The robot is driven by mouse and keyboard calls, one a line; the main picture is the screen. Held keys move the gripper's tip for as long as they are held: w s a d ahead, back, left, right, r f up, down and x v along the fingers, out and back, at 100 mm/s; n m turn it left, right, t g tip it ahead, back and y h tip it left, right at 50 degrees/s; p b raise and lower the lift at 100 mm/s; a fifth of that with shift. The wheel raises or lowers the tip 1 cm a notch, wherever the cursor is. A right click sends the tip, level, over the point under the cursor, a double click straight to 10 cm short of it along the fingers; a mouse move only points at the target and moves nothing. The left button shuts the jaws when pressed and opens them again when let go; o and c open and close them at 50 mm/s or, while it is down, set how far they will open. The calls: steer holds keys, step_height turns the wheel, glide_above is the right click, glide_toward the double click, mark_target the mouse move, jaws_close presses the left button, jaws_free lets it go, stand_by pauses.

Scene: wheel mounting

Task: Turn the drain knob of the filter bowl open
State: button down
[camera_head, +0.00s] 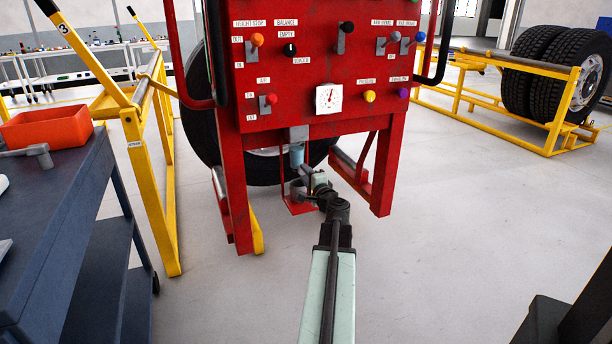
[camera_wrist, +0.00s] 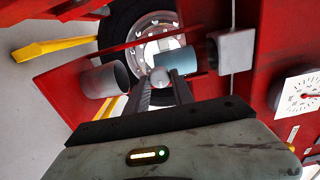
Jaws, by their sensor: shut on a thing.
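The filter bowl (camera_head: 297,155) is a small blue cylinder hanging under a grey block on the red machine. In the wrist view the bowl (camera_wrist: 174,61) lies just beyond my fingertips. The drain knob (camera_wrist: 160,76) shows as a small pale rounded piece between the two fingertips. My gripper (camera_wrist: 162,84) is shut on it, with a dark finger on each side. In the head view my gripper (camera_head: 312,180) reaches in just below the bowl and hides most of the knob. How far the knob is turned cannot be told.
A grey cup (camera_wrist: 106,78) stands on a small red shelf below the bowl. The grey block (camera_wrist: 235,51) is above it. Red machine legs (camera_head: 384,170) stand on both sides, with a tyre (camera_head: 200,115) behind. A dark cart (camera_head: 60,210) is at left.

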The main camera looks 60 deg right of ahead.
steer(key=c, duration=1.1)
jaws_free()
steer(key=v, duration=0.8)
steer(key=shift+w, duration=0.1)
